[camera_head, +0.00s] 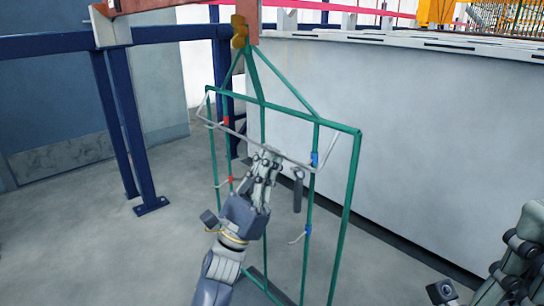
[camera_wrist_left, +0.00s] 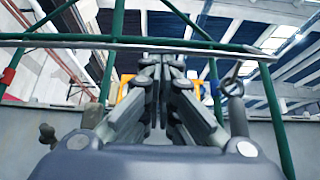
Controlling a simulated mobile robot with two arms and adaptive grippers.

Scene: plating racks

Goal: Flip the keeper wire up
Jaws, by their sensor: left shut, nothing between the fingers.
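The keeper wire (camera_head: 238,134) is a thin grey bail across the upper part of a green hanging rack (camera_head: 345,215). Its side arms run to the rack near both ends of the top bar, and its long span sits below that bar. My left gripper (camera_head: 270,153) is shut and empty, with its fingertips at the long span near its middle; I cannot tell whether they touch. In the left wrist view the shut fingers (camera_wrist_left: 160,62) point up at the wire (camera_wrist_left: 60,41) and the green bar. My right gripper (camera_head: 518,255) shows partly at the right edge; its fingertips are not clear.
A dark grey cylindrical part (camera_head: 298,190) hangs beside my left fingers. Red clips (camera_head: 226,120) and blue clips (camera_head: 314,159) sit on the rack's uprights. A pale tank wall (camera_head: 430,150) stands behind, and a blue post (camera_head: 128,120) to the left. Floor at left is clear.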

